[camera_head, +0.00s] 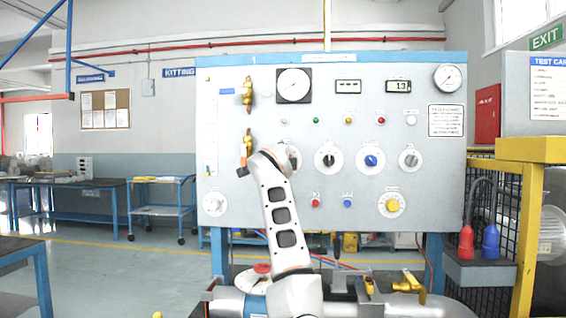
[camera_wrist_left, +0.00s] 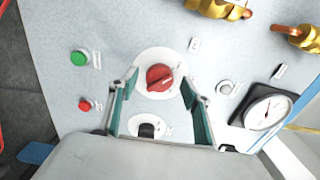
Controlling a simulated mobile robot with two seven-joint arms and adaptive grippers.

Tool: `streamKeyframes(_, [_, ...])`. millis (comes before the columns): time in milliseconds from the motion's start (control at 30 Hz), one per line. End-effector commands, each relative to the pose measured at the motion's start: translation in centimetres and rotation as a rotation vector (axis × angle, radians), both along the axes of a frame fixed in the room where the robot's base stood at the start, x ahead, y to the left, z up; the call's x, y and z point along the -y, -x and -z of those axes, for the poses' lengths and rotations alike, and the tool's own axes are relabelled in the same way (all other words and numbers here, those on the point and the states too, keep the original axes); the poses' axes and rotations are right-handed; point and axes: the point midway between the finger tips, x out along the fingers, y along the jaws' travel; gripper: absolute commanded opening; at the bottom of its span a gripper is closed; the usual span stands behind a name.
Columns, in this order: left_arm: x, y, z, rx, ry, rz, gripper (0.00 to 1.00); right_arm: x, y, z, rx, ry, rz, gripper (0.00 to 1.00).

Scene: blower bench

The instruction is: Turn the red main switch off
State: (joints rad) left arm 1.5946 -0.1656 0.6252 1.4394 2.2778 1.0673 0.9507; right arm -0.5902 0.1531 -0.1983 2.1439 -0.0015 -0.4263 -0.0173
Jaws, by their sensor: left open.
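The red main switch (camera_wrist_left: 160,77) is a round red knob on a white dial plate, in the upper middle of the left wrist view. Its grip bar lies slightly slanted there. My left gripper (camera_wrist_left: 160,88) is open, with one teal-padded finger in view on each side of the knob. No contact shows, and I cannot tell how far the fingertips stand from the panel. In the head view my white left arm (camera_head: 280,205) reaches up to the grey panel (camera_head: 440,190) and hides the red switch and the fingers. My right gripper is in neither view.
A black knob (camera_head: 329,160) sits just right of my arm, with a blue knob (camera_head: 371,160) beyond it. Brass valves (camera_head: 248,92) stand out at the panel's left. A green button (camera_wrist_left: 80,59) and a gauge (camera_wrist_left: 268,112) flank the switch. Pipework (camera_head: 400,286) lies below.

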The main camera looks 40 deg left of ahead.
Motion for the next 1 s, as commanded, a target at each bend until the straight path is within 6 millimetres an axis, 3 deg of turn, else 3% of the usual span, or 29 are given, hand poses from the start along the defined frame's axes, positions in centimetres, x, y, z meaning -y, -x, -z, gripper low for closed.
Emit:
streamKeyframes(433, [3.1,5.0,0.0,0.001,-0.001,0.000,0.48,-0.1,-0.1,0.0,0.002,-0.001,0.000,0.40])
streamKeyframes(1000, [3.4,5.5,0.0,0.001,-0.001,0.000,0.48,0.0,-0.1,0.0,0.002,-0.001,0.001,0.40])
